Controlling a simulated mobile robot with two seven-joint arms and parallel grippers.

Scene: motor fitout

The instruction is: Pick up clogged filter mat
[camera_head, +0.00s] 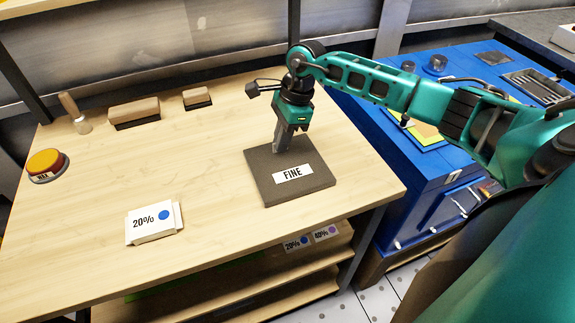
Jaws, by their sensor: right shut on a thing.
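A dark grey square filter mat (262,191) with a white "FINE" label lies at the right part of the wooden bench top. Whether it is the clogged one cannot be told from its look. My right gripper (282,147) points down at the mat's far part, behind the label. Its jaws are shut on the mat, with the fingertips at its surface. The mat looks flat, and I cannot see a clear gap under it. My left gripper is not in view.
A white "20%" box (153,223) lies front left on the bench (210,150). A yellow and red button (46,164), a wooden-handled tool (74,112) and two brushes or blocks (134,111) stand further back. A blue cabinet (425,180) stands right.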

